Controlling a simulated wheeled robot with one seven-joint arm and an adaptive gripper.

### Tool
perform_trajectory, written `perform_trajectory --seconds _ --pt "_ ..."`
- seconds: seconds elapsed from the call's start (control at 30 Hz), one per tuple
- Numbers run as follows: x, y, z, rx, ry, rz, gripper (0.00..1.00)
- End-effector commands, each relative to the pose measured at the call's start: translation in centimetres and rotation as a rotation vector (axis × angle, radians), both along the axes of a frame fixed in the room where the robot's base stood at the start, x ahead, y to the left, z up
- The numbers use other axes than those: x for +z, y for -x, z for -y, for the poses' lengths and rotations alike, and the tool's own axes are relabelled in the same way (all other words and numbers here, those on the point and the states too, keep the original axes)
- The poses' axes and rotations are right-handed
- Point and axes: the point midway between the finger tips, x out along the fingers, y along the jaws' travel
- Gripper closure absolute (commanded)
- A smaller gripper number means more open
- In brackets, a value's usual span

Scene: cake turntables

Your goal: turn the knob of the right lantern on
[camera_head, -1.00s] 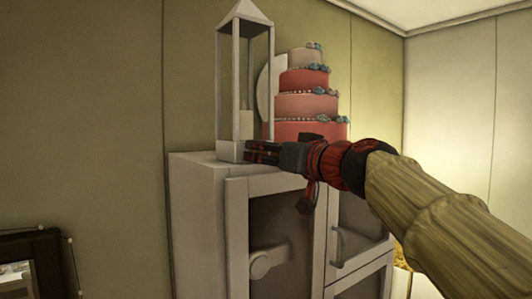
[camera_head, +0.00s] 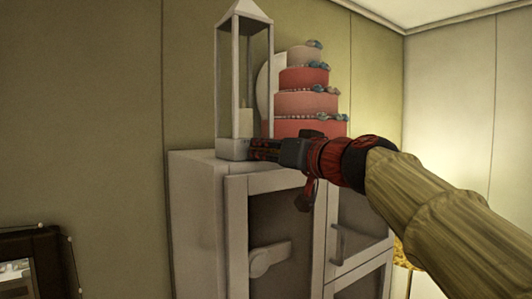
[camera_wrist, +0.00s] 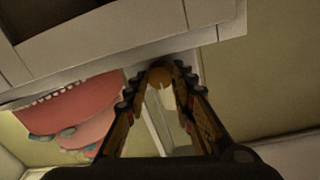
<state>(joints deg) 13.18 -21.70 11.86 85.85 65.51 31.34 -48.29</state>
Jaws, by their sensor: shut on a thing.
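One grey lantern (camera_head: 233,149) with a pointed top and open sides stands upright on the cabinet. A pale candle (camera_head: 246,122) is inside it. My gripper (camera_head: 254,149) reaches in from the right at the lantern's base. In the wrist view my gripper (camera_wrist: 161,72) is shut on a small round orange-brown knob (camera_wrist: 160,77), with a fingertip on each side. The candle also shows in the wrist view (camera_wrist: 168,98), just below the knob. The fingers hide the knob in the head view.
A tiered pink and red cake (camera_head: 305,104) stands on the cabinet right behind the lantern, close to my gripper. The grey cabinet (camera_head: 195,200) has door handles below. A dark-framed thing (camera_head: 35,245) is at lower left. The wall space left of the lantern is clear.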

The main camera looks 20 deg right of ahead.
Motion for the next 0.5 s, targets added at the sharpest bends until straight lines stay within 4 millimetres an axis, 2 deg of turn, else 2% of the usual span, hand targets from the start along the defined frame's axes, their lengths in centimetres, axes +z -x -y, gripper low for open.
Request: perform_trajectory --seconds 0.3,0.5 --pt "0.01 0.04 0.04 -0.001 -0.180 -0.056 1.00" --pt "0.08 0.04 0.03 0.000 -0.205 -0.066 1.00"
